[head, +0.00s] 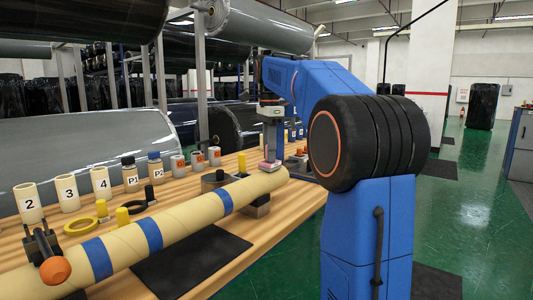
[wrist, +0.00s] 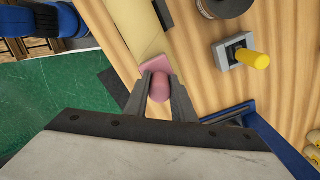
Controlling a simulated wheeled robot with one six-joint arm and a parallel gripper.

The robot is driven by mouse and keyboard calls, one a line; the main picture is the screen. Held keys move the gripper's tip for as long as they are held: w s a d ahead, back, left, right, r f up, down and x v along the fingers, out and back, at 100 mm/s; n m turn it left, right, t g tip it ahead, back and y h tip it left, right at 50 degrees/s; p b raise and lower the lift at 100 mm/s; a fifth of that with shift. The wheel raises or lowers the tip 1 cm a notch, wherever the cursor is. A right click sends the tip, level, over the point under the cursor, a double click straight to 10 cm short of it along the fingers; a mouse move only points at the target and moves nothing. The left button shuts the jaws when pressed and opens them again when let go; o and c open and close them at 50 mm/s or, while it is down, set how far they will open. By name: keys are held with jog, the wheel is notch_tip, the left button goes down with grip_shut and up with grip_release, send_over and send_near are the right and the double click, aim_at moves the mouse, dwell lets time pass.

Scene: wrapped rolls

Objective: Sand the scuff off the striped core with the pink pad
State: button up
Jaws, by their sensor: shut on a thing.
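The striped core (head: 185,222), a long tan tube with blue bands, lies across the bench from lower left to its far end. My gripper (head: 271,150) is above that far end and points down. It is shut on the handle of the pink pad (head: 269,166). In the wrist view my gripper (wrist: 160,85) has its two fingers around the pink knob, with the flat pink pad (wrist: 183,63) beyond it. The pad is at the end of the core (wrist: 122,27); whether it touches the core I cannot tell. I cannot make out a scuff.
Cups numbered 2 (head: 29,203), 3 (head: 67,194) and 4 (head: 100,182) stand behind the core with bottles P1 (head: 130,174) and P2 (head: 155,168). A clamp with an orange knob (head: 55,270) is at the near end. A dark mat (head: 192,262) lies in front.

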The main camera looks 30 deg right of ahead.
jog(key=shift+w+d, duration=0.2)
jog(key=shift+d, duration=0.3)
jog(key=shift+w+d, duration=0.15)
jog(key=shift+d, duration=0.35)
jog(key=shift+s+a+f, duration=0.1)
jog(key=shift+s+a, duration=0.15)
jog(key=shift+a, duration=0.4)
jog(key=shift+s+a+f, duration=0.1)
jog(key=shift+s+a, duration=0.15)
jog(key=shift+a, duration=0.35)
jog(key=shift+s+a, duration=0.25)
jog(key=shift+a, duration=0.4)
jog(key=shift+r, duration=3.1)
notch_tip(320, 180, up, 3)
